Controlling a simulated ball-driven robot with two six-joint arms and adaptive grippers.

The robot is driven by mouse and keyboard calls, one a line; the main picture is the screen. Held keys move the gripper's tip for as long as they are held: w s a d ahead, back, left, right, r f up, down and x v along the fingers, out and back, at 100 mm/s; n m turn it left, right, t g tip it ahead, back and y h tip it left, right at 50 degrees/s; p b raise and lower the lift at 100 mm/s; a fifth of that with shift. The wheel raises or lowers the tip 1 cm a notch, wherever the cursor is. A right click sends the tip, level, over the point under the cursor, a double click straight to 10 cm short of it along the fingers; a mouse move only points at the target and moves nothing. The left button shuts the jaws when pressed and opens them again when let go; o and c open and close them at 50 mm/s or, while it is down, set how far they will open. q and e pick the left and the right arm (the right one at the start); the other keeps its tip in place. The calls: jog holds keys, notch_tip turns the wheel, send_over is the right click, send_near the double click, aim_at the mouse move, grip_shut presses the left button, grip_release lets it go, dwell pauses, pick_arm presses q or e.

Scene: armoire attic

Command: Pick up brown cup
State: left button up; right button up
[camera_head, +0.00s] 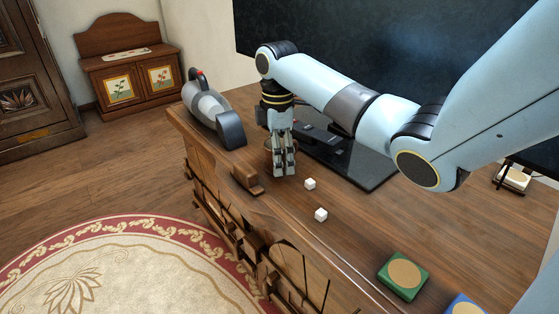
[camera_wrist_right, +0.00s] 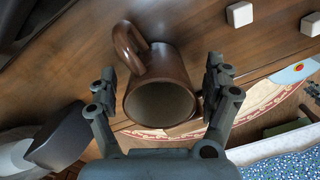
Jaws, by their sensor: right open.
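The brown cup (camera_wrist_right: 172,62) shows in the right wrist view, its open mouth facing the camera and its handle at the upper left. My right gripper (camera_wrist_right: 161,88) is open, with one finger on each side of the cup. I see no clear grip on it. In the head view my right gripper (camera_head: 284,170) points down over the wooden desk top. The cup is mostly hidden behind the gripper there. My left gripper is not in view.
Two white cubes (camera_head: 320,214) lie right of the gripper on the desk (camera_head: 350,238). A small brown block (camera_head: 247,180) and a grey device (camera_head: 213,108) are to its left. A black stand (camera_head: 350,165) is behind it. A green coaster (camera_head: 403,275) lies nearer.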

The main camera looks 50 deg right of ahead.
jog(key=c, duration=1.4)
